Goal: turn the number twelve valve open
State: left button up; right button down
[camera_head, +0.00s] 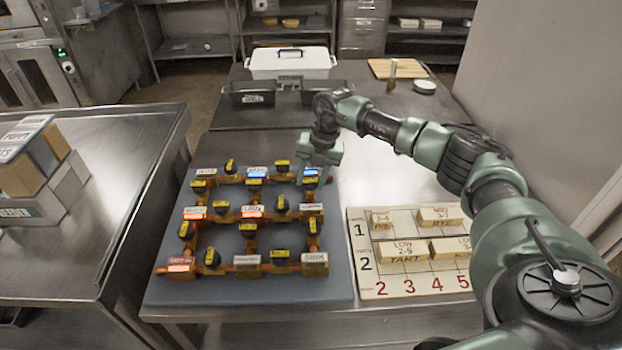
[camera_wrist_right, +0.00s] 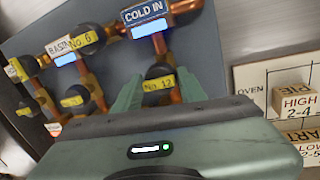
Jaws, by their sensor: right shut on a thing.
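The valve board (camera_head: 180,290) is a grey slab on the steel table, with copper-coloured pipes and several black-handled valves with yellow tags. In the right wrist view, the number twelve valve (camera_wrist_right: 158,85) shows its "No 12" tag, below the "COLD IN" label (camera_wrist_right: 147,11). My right gripper (camera_head: 314,175) reaches down onto the board's far right corner. In the right wrist view its two green fingers (camera_wrist_right: 158,92) stand on either side of the number twelve valve, shut on it. In the head view the gripper hides most of this valve. My left gripper is not in view.
The No 6 valve (camera_wrist_right: 85,38) is close by on the left in the wrist view. A numbered board (camera_head: 395,285) with wooden blocks lies right of the valve board. Black bins (camera_head: 250,98) and a white lidded container (camera_head: 290,65) stand behind.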

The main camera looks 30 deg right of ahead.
jog(key=shift+d+f, duration=0.1)
jog(key=shift+d, duration=0.05)
jog(key=n+g+b, duration=0.1)
jog(key=n+b, duration=0.1)
jog(key=n, duration=0.2)
jog(key=shift+n+y+b, duration=0.3)
jog(key=shift+n+b, duration=0.05)
jog(key=shift+n, duration=0.05)
jog(key=n+b, duration=0.2)
jog(key=n, duration=0.2)
jog(key=shift+w+n+g, duration=0.1)
jog(key=shift+n+g, duration=0.2)
jog(key=shift+g, duration=0.1)
jog(key=n+g+b, duration=0.1)
jog(key=n, duration=0.3)
jog(key=shift+w+b, duration=0.1)
jog(key=shift+b, duration=0.25)
jog(key=shift+w+r+n+g+h+b, duration=0.15)
jog(key=shift+n+h+b, duration=0.1)
jog(key=shift+n, duration=0.8)
jog(key=shift+s+r+n+g+h+b, duration=0.1)
jog(key=shift+n+g+h+b, duration=0.1)
jog(key=shift+n, duration=0.85)
jog(key=c, duration=0.9)
grip_release()
jog(key=shift+w, duration=0.1)
jog(key=shift+f, duration=0.1)
